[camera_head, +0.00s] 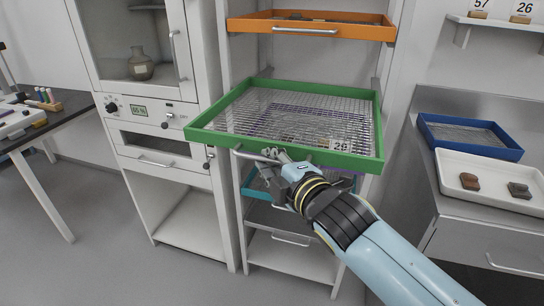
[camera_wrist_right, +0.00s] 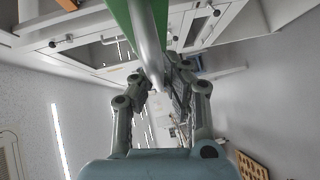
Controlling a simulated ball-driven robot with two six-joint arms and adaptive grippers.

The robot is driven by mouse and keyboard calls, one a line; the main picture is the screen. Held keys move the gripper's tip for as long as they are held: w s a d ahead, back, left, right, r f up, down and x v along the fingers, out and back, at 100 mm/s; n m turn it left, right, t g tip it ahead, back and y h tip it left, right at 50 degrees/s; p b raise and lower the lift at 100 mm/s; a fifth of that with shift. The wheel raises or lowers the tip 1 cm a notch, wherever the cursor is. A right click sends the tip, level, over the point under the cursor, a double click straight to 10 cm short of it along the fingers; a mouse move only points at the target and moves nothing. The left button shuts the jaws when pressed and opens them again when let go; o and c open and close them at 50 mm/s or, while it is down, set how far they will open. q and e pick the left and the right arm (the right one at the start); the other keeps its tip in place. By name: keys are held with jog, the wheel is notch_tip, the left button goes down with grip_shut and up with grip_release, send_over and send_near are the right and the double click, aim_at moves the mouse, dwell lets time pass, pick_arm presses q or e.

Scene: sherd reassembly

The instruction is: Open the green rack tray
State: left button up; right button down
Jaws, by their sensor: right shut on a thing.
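The green rack tray (camera_head: 355,162) has a green rim and a wire mesh bottom. It juts well out of the rack, toward me. Its silver bar handle (camera_head: 250,155) runs under the front edge at the left. My right gripper (camera_head: 272,157) is shut on this handle. In the right wrist view the handle (camera_wrist_right: 147,45) runs down between the fingers of my right gripper (camera_wrist_right: 158,82), with a strip of green tray (camera_wrist_right: 120,15) beside it. My left gripper is not in view.
An orange tray (camera_head: 310,29) sits above in the rack, and a teal tray (camera_head: 257,190) below. A white cabinet with a glass door (camera_head: 135,40) stands left. A steel counter at right holds a blue tray (camera_head: 470,152) and a white tray (camera_head: 455,194) with two sherds.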

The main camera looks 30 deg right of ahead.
jog(key=shift+r, duration=0.2)
jog(key=c, duration=1.4)
grip_release()
jog(key=shift+f, duration=0.15)
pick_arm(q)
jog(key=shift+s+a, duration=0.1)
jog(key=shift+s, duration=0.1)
pick_arm(e)
jog(key=s+r, duration=0.1)
jog(key=s, duration=1.1)
jog(key=shift+a+r, duration=0.35)
jog(key=shift+a, duration=0.05)
jog(key=shift+w, duration=0.1)
